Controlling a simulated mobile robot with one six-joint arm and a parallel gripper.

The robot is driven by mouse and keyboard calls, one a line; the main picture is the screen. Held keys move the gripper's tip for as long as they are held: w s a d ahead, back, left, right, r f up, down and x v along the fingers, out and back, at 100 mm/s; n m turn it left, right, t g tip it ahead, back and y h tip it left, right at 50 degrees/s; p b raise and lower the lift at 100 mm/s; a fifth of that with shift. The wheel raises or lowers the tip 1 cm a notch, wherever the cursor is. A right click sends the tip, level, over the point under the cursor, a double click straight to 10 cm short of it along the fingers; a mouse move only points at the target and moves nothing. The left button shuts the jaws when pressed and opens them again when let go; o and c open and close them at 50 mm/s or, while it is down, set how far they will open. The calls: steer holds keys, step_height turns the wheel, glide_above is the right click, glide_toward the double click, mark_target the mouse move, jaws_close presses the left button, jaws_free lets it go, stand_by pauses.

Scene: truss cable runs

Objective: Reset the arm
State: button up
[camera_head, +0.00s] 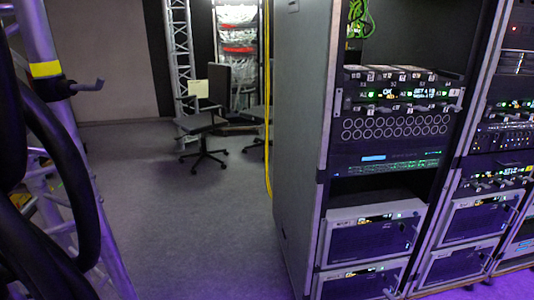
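My arm and my gripper do not show in the head camera view, so I cannot see the arm's pose. A metal truss (40,40) stands close on the left, with a yellow band (45,69) around one tube. Thick black cable (75,175) hangs in loops in front of the truss and runs out of the frame at the left.
A tall equipment rack (300,130) with lit units stands at the right, beside further racks (490,135). A yellow cable (267,120) hangs along its left side. An office chair (200,125) stands at the back. The grey floor (190,230) between truss and rack is clear.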

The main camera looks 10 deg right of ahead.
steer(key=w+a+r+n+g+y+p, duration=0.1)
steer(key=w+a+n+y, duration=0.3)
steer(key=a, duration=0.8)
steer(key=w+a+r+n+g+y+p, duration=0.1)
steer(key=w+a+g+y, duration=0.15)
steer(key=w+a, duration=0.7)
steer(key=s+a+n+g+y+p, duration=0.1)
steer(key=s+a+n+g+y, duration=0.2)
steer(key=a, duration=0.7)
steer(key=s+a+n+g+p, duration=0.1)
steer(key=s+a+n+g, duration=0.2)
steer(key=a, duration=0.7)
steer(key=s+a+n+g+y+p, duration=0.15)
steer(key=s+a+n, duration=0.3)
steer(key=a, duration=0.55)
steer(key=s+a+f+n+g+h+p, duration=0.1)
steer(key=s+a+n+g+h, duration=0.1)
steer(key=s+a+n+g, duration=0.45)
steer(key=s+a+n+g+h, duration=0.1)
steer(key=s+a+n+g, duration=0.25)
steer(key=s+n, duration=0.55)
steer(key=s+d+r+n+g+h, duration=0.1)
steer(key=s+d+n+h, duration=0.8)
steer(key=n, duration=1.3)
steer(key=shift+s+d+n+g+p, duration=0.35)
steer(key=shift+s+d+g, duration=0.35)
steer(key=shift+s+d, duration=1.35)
